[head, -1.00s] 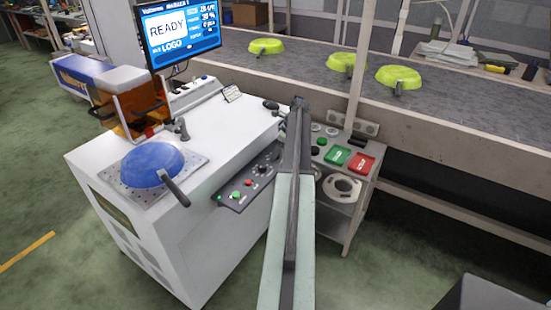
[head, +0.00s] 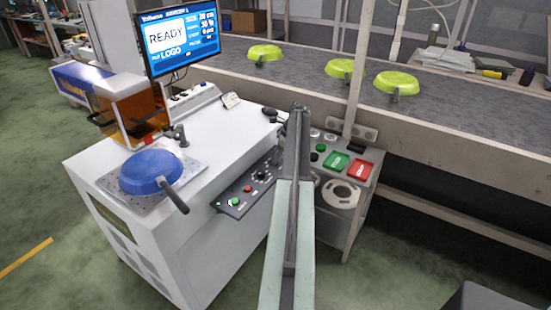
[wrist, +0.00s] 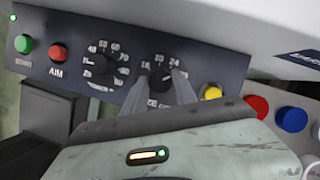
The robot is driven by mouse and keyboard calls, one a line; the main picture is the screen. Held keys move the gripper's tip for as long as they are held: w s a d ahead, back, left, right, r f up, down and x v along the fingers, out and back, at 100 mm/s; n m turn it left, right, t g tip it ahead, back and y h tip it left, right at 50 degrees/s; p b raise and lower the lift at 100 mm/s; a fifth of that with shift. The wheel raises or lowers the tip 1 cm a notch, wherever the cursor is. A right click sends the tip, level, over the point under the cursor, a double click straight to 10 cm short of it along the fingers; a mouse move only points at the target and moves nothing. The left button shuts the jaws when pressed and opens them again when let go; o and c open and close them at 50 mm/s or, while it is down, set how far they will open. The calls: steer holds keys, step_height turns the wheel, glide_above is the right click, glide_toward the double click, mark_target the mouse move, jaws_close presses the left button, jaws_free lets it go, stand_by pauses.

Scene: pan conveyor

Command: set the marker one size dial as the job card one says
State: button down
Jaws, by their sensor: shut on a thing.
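The size dial (wrist: 160,80) is a dark knob on the black control panel (wrist: 120,62) in the wrist view, with numbers such as 16, 20 and 24 around it. My gripper (wrist: 161,82) has its two fingers on either side of this knob, shut on it. The fingers cover part of the scale and label, and I cannot tell the pointer's setting. In the head view my arm hides the gripper and dial. A small card (head: 231,100) stands on the machine, unreadable.
A second dial (wrist: 100,62), green and red buttons (wrist: 57,52) and a yellow button (wrist: 212,92) share the panel. A blue pan (head: 150,172) sits on the marker's plate. Green pans (head: 397,82) stand on the conveyor (head: 450,105) behind. A button stand (head: 345,190) is right of my arm.

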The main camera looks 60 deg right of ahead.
steer(key=n+y, duration=0.1)
steer(key=n, duration=0.1)
steer(key=n+g, duration=0.1)
steer(key=n, duration=0.2)
steer(key=shift+w+d+y, duration=0.1)
steer(key=shift+d+y, duration=0.05)
steer(key=shift+y, duration=0.25)
steer(key=shift+n, duration=0.3)
steer(key=c, duration=1)
jaws_free()
steer(key=p+v, duration=0.7)
steer(key=v, duration=0.1)
